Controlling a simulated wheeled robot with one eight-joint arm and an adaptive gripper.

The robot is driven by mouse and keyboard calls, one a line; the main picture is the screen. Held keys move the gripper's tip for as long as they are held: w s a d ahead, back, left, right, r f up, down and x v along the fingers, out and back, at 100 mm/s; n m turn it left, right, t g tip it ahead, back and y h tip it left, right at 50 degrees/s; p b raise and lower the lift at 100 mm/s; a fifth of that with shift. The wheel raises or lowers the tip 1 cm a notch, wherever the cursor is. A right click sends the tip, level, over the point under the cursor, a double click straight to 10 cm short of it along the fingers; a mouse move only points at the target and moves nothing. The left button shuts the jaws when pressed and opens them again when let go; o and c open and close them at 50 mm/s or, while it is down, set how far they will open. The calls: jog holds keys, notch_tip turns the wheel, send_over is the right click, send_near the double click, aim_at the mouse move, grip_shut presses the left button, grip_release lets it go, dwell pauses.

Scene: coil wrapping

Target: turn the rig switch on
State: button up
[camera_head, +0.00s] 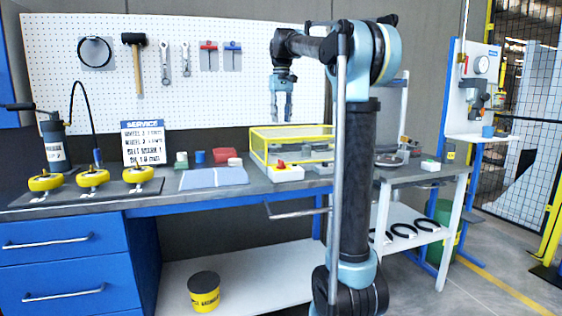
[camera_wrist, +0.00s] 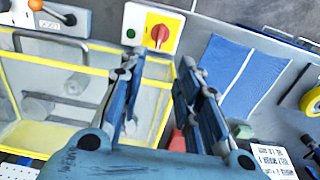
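The rig switch (camera_head: 285,172) is a white box with a red knob on a yellow plate. It stands on the bench at the front of the yellow-framed clear guard. In the wrist view the red knob (camera_wrist: 159,34) shows near the top centre, with a small dark green round part (camera_wrist: 131,33) beside it. My gripper (camera_head: 281,118) hangs in the air above the bench, fingers pointing down. In the wrist view my gripper (camera_wrist: 160,64) shows its two fingers apart with nothing between them, clear of the switch.
The yellow-framed guard (camera_head: 256,146) stands just behind the switch. A blue mat (camera_head: 213,178) lies left of it, with small coloured items behind. A sign board (camera_head: 143,143) and yellow wheels (camera_head: 93,177) are further left. Another white box with a green button (camera_head: 430,165) is at right.

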aim_at(281, 160)
notch_tip(281, 160, down, 17)
jog(key=shift+f, duration=0.15)
dwell(0.5)
grip_shut()
